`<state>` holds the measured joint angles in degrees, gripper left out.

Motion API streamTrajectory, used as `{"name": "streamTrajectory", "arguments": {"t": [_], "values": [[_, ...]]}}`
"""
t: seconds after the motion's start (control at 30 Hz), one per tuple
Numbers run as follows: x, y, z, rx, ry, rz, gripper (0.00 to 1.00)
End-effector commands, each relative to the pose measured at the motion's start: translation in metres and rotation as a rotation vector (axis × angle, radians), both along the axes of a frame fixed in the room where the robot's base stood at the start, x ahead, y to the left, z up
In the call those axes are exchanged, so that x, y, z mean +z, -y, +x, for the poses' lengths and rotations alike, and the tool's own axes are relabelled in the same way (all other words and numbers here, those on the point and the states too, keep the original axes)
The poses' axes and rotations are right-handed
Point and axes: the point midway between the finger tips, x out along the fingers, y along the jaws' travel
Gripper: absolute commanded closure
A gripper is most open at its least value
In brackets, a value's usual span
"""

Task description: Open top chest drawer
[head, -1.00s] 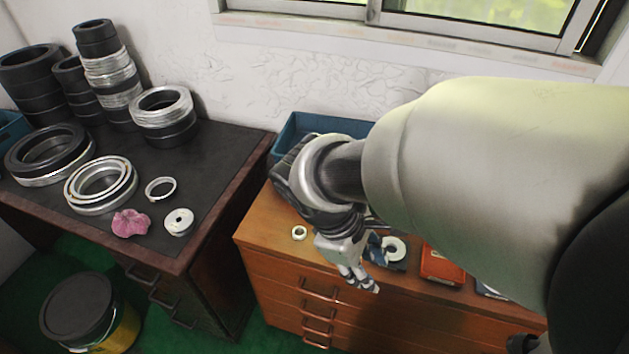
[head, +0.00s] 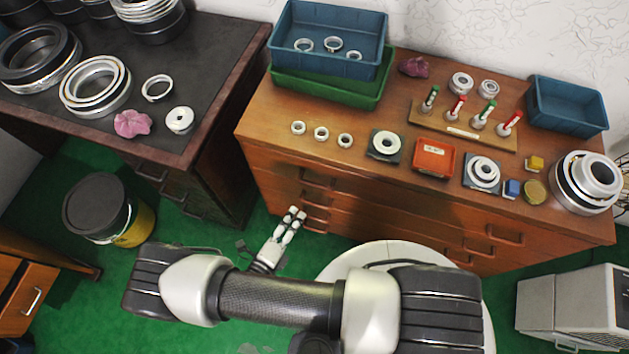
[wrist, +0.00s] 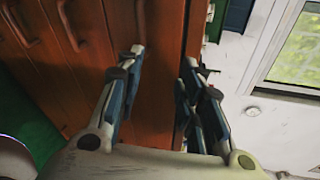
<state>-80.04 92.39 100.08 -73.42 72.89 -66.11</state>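The wooden chest (head: 360,185) stands in the middle of the head view, and its drawers look shut. The top drawer's left handle (head: 318,180) is visible on the front, with lower handles beneath it. My gripper (head: 291,214) is in front of the chest's left part, a little below and left of that handle in the picture. In the wrist view my gripper (wrist: 164,77) has its fingers apart with nothing between them, facing the brown chest front. Drawer handles (wrist: 70,25) show left of the fingers there. Contact with the chest is not visible.
A dark desk (head: 215,75) with rings stands left, and a lidded bucket (head: 98,212) is on the green floor. Blue bins (head: 568,104), a red box (head: 434,156) and bearing rings (head: 387,144) crowd the chest top. A grey cabinet (head: 575,308) stands at right.

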Motion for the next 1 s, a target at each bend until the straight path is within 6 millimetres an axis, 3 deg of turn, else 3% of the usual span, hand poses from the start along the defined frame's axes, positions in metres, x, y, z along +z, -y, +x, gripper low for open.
{"name": "streamTrajectory", "arguments": {"t": [0.13,0.37,1.0], "values": [[-0.03,0.008,-0.013,0.154,-0.039,-0.141,0.65],[-0.044,0.014,-0.01,0.215,-0.053,-0.2,0.65],[-0.066,0.054,0.094,0.206,-0.054,-0.194,0.65]]}}
